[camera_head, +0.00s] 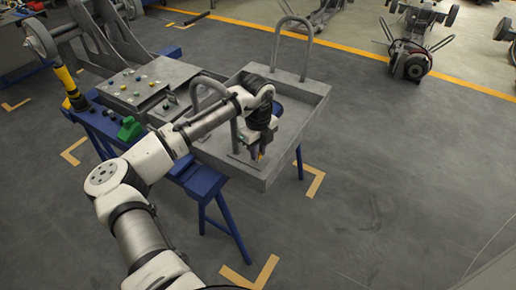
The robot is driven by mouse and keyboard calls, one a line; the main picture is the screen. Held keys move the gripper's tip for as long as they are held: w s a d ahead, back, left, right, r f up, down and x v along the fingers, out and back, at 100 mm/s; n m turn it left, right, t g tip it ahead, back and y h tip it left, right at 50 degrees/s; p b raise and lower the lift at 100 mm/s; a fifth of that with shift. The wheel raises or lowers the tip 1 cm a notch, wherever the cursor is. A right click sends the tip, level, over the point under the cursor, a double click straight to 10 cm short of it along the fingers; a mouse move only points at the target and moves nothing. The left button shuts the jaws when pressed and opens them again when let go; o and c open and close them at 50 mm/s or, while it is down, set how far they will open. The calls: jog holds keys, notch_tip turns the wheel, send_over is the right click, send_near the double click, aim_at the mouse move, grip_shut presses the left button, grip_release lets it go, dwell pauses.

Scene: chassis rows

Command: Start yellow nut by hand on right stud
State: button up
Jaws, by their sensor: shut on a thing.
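My gripper (256,153) points down inside the front part of a grey tray (296,162) on the chassis. A small bit of yellow shows at its fingertips, and the gripper is shut on this yellow nut (261,156). The nut is very small in this view. The studs cannot be made out, so I cannot tell whether the nut touches the right stud or is apart from it.
Grey hoop handles rise from the tray, one at the back (307,45) and one beside my arm. A panel with coloured buttons (152,84) and a green part (130,129) lie to the left. Blue trestles (204,183) carry the chassis.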

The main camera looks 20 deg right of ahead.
jog(key=shift+f, duration=0.7)
dwell(0.6)
jog(key=m, duration=0.3)
jog(key=shift+m, duration=1.1)
jog(key=shift+f+m, duration=0.1)
jog(key=shift+m, duration=0.9)
jog(key=m, duration=0.3)
